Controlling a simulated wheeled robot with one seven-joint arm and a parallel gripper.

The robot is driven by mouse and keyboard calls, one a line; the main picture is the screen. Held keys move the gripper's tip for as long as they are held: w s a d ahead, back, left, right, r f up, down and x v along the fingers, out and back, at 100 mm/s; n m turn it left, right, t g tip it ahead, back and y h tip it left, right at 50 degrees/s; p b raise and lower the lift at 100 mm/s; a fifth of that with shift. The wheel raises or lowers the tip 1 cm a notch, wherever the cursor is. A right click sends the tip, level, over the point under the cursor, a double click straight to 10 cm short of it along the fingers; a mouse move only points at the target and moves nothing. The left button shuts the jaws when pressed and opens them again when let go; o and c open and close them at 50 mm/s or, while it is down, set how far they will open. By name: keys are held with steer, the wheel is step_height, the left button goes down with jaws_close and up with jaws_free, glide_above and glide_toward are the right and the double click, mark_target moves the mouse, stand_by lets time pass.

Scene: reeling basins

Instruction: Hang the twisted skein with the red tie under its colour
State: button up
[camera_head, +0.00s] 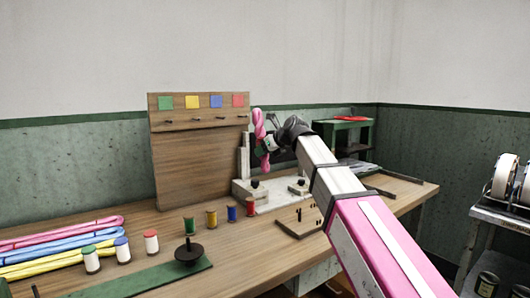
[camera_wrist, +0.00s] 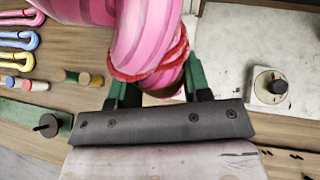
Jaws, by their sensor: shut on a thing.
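The pink twisted skein (camera_head: 259,125) is held upright in my gripper (camera_head: 268,146), just right of the wooden board's right edge in the head view. In the wrist view the skein (camera_wrist: 145,35) fills the top middle, with the red tie (camera_wrist: 152,72) wrapped around it near the green fingers of my gripper (camera_wrist: 158,88). A dark peg sits below each square; the red square's peg (camera_head: 243,116) shows bare.
Flat pink, blue and yellow skeins (camera_head: 62,246) lie at the left of the table (camera_head: 250,265). Several thread spools (camera_head: 151,242) and a dark spindle (camera_head: 188,252) stand in front of the board. A pale device (camera_head: 270,198) sits under my arm. A cart (camera_head: 500,222) stands at right.

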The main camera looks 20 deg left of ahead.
steer(key=w+a+f, duration=0.1)
steer(key=w+a, duration=0.6)
steer(key=a, duration=0.1)
steer(key=shift+a+f, duration=0.35)
steer(key=shift+a, duration=0.05)
stand_by(1.6)
stand_by(0.5)
steer(key=o, duration=1.1)
steer(key=v, duration=1.1)
steer(key=shift+f, duration=0.2)
